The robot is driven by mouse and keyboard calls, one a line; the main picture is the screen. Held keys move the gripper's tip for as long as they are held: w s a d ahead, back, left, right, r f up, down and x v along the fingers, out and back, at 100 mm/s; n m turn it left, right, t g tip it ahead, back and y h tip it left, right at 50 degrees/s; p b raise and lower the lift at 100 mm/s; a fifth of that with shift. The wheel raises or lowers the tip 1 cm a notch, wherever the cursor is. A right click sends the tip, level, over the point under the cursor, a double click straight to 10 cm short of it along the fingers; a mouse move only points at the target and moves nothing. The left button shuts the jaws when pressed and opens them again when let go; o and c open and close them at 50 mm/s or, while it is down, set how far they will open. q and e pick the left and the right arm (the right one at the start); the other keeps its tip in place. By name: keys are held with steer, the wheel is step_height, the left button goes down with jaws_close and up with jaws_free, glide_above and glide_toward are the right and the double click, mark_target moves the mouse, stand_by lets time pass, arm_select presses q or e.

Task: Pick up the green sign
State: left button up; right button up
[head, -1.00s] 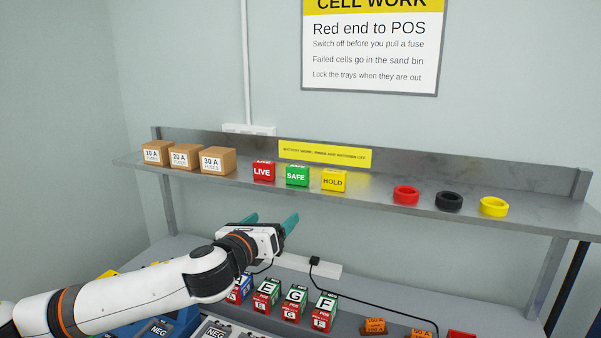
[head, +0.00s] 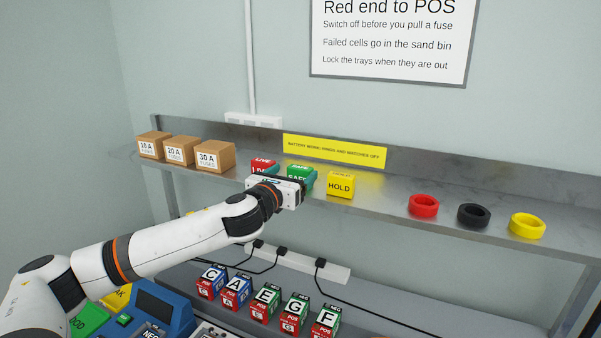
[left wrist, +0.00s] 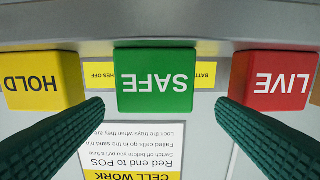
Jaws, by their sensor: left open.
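The green sign (left wrist: 155,80) is a block marked SAFE, upside down in the left wrist view, between my two teal fingers. In the head view the green sign (head: 300,174) stands on the metal shelf (head: 385,207), its lower part hidden behind my left gripper (head: 281,175). In the left wrist view my left gripper (left wrist: 160,112) is open, one finger to each side of the sign, with gaps between. My right gripper is not in view.
The yellow HOLD sign (head: 340,184) and red LIVE sign (head: 263,164) flank the green one closely. Fuse boxes (head: 215,156) stand left on the shelf. Red (head: 423,206), black (head: 473,216) and yellow (head: 527,226) rings lie right. Lettered cells (head: 266,300) stand below.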

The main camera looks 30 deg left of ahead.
mark_target(302, 167)
arm_select(q)
steer(key=shift+w, duration=0.75)
steer(key=w+p, duration=0.2)
steer(key=w, duration=0.1)
steer(key=shift+w, duration=0.15)
steer(key=shift+w+f, duration=0.15)
steer(key=shift+w, duration=0.4)
steer(key=shift+s, duration=0.1)
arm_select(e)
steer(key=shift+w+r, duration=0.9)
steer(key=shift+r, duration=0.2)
arm_select(q)
steer(key=shift+c, duration=0.9)
steer(key=c, duration=0.9)
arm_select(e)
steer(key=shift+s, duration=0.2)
